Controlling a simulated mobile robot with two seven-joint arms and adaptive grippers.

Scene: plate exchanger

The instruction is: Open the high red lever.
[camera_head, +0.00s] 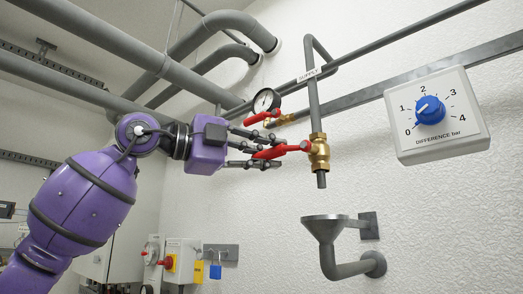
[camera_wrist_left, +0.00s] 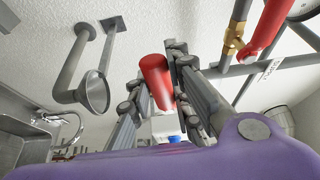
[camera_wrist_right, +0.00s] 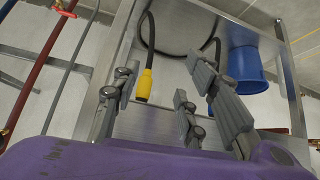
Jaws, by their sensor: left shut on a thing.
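Two red levers with brass valves show in the head view. The upper red lever (camera_head: 258,118) is by the round gauge. The lower red lever (camera_head: 291,149) reaches left from the brass valve (camera_head: 319,152) on the vertical pipe. My left gripper (camera_head: 270,152) is shut on this lower lever, its dark fingers around the lever's left end. In the left wrist view the held red lever (camera_wrist_left: 157,80) lies between the fingers, and the other red lever (camera_wrist_left: 270,25) is to the right. My right gripper (camera_wrist_right: 160,95) is open and empty in the right wrist view.
A grey funnel drain (camera_head: 324,228) is on the wall below the valve. A white box with a blue knob (camera_head: 429,109) is at the right. Grey pipes cross above. The right wrist view shows a blue bucket (camera_wrist_right: 247,70) and a yellow-ended hose (camera_wrist_right: 144,85).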

